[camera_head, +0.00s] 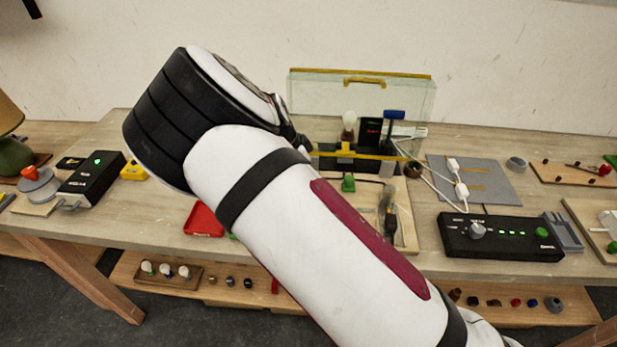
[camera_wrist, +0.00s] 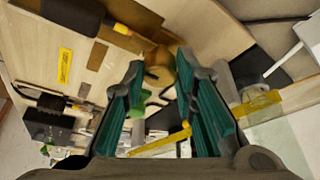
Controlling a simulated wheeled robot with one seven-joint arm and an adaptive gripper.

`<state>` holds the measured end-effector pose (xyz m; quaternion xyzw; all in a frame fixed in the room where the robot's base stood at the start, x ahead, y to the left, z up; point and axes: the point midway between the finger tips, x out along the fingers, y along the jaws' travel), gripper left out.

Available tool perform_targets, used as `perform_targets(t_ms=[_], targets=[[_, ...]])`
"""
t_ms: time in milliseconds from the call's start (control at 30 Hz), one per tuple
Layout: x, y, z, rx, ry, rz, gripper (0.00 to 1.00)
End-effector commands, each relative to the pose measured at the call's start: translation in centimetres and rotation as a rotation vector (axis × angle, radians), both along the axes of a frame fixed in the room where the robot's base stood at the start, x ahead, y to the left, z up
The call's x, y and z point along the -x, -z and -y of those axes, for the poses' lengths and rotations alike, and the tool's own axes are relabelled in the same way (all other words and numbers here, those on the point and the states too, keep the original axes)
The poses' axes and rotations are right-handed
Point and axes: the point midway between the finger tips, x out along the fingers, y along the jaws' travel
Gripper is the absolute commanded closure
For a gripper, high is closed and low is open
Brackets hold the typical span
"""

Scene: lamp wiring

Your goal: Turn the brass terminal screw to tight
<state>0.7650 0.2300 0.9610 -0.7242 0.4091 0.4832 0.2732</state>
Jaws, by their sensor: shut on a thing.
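My gripper (camera_wrist: 158,72) shows in the wrist view, its two teal-padded fingers on either side of a round brass-coloured piece. This piece, which looks like the brass terminal screw (camera_wrist: 158,76), sits between the fingertips, and the fingers are shut on it. Its slot and how tight it sits cannot be made out. In the head view my arm hides the gripper and the screw.
A clear panel with yellow edging (camera_head: 362,100) stands behind my arm. A blue-handled tool (camera_head: 394,115) and a white bulb (camera_head: 349,119) stand near it. A black control box (camera_head: 500,236) is at right, a black box with a green light (camera_head: 92,180) at left.

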Motion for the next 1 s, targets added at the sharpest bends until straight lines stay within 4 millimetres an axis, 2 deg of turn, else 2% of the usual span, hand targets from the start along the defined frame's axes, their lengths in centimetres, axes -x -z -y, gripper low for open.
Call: perform_targets(t_ms=[367, 400, 467, 800, 1000], targets=[[0.2, 0.2, -0.2, -0.003, 0.002, -0.005, 1.0], [0.2, 0.2, -0.2, -0.002, 0.002, -0.005, 0.65], [0.2, 0.2, -0.1, -0.002, 0.002, -0.005, 0.54], [0.0, -0.2, -0.1, -0.002, 0.002, 0.0, 0.54], [0.0, -2.7, -0.1, -0.004, 0.001, 0.001, 0.54]])
